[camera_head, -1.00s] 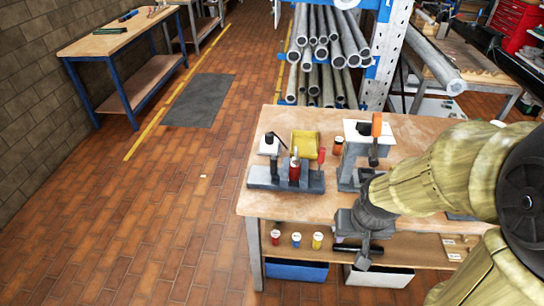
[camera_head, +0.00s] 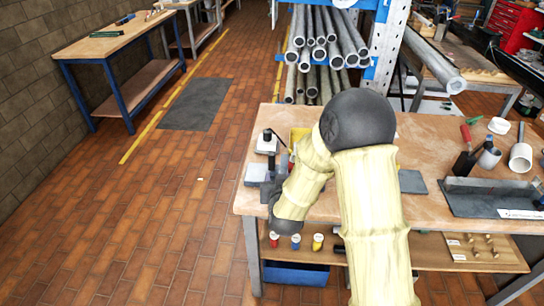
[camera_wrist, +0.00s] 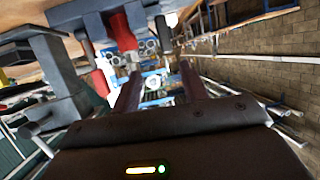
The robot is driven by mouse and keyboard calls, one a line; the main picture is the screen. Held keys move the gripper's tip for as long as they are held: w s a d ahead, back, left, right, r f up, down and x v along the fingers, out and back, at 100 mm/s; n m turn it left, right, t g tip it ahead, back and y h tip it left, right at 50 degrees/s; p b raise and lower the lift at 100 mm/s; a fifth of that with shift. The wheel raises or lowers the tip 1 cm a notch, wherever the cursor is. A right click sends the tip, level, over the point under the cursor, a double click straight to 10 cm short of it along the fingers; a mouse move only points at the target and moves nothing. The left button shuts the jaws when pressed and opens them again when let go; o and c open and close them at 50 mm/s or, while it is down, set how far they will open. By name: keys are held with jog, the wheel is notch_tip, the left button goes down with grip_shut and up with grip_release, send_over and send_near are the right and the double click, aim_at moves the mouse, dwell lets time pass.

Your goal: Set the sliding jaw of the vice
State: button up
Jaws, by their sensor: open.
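A grey fixture (camera_head: 256,173), which looks like the vice, stands at the left end of the workbench, mostly hidden by my arm in the head view. In the wrist view, a grey block (camera_wrist: 95,24) with a red cylinder (camera_wrist: 122,32) stands just beyond my fingers, at the upper left. Another grey body (camera_wrist: 50,75) with a rod is at the left. I cannot tell which part is the sliding jaw. My gripper (camera_wrist: 158,73) is open, with nothing visible between its two dark fingers. In the head view its fingers are hidden behind my wrist.
A pipe rack stands behind. Open brick floor lies left.

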aim_at(272, 152)
jog(key=a+f+t+h, duration=0.1)
jog(key=a+f+m+t+b, duration=0.1)
jog(key=a+f+t+h, duration=0.1)
jog(key=t, duration=0.1)
jog(key=shift+s+a+f+h+b, duration=0.3)
jog(key=shift+s+f+b, duration=0.05)
jog(key=shift+b, duration=0.05)
jog(key=shift+w, duration=0.1)
jog(key=w+p, duration=0.1)
jog(key=w, duration=0.4)
jog(key=w+p, duration=0.1)
jog(key=w, duration=0.5)
jog(key=w+p, duration=0.1)
jog(key=w, duration=0.5)
jog(key=shift+w+d+p, duration=0.15)
jog(key=shift+d+p, duration=0.15)
grip_shut()
